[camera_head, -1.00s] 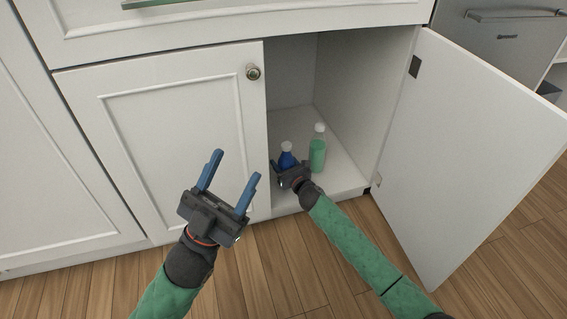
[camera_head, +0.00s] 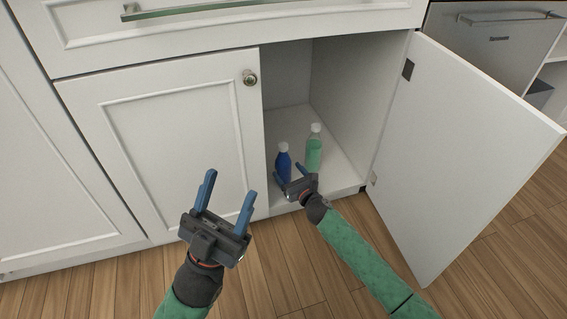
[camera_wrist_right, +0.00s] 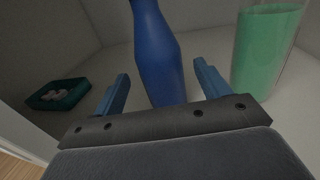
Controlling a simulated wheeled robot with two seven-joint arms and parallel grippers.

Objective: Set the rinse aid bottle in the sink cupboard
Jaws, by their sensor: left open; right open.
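A blue bottle with a white cap (camera_head: 283,162), which I take to be the rinse aid, stands upright on the floor of the open cupboard (camera_head: 340,182), near its front left side. It also shows in the right wrist view (camera_wrist_right: 158,50), beyond and between my fingertips. My right gripper (camera_head: 291,171) is open, just in front of the bottle at the cupboard's front edge. I cannot tell whether a finger touches it. My left gripper (camera_head: 229,182) is open and empty, in front of the closed left door.
A green bottle (camera_head: 314,152) stands right of the blue one. A dark green tray with pale pieces (camera_wrist_right: 58,94) sits at the left in the right wrist view. The open cupboard door (camera_head: 465,150) swings out to the right. The closed door (camera_head: 170,140) is on the left.

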